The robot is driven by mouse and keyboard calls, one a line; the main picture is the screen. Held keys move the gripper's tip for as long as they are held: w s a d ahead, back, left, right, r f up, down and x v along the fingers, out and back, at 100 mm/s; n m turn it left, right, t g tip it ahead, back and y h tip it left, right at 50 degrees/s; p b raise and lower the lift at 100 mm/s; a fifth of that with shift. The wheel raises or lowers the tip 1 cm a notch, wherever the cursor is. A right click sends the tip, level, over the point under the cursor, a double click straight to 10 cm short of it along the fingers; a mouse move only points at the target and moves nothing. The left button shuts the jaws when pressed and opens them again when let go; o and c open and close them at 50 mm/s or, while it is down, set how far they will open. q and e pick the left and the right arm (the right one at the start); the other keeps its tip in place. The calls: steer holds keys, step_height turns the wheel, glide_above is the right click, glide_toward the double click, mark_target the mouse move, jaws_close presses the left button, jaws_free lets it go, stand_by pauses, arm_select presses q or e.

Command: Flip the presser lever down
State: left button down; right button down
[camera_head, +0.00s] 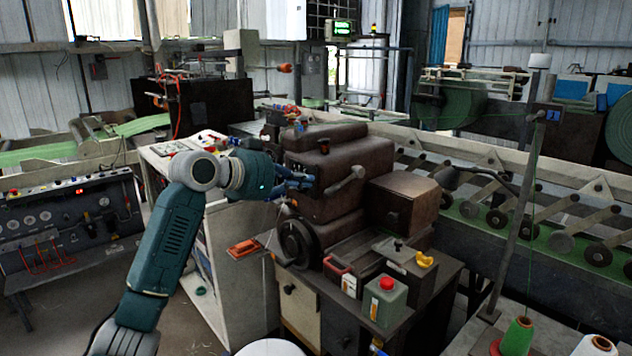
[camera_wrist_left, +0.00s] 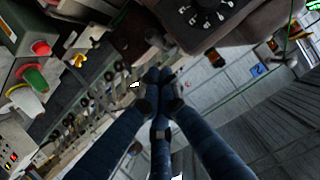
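The brown sewing machine (camera_head: 330,160) stands on a workbench in the middle of the head view. A grey lever with a rounded end (camera_head: 345,184) sticks out from its front side, slanting up to the right. I cannot tell whether this is the presser lever. My left gripper (camera_head: 302,182) is at the left end of the machine head, just left of the grey lever and apart from it. In the left wrist view its dark blue fingers (camera_wrist_left: 160,82) come together at the tips, with nothing visible between them. My right gripper is not in view.
A handwheel (camera_head: 297,243) is below the gripper. A green container with a red cap (camera_head: 385,300) and a yellow item (camera_head: 425,259) stand on the bench front. A conveyor (camera_head: 520,185) runs behind. A control console (camera_head: 75,225) is at left, with open floor before it.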

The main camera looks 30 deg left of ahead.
arm_select(q)
steer(key=shift+f+v, duration=0.2)
steer(key=shift+v, duration=0.95)
steer(key=shift+f, duration=0.1)
steer(key=shift+s, duration=0.1)
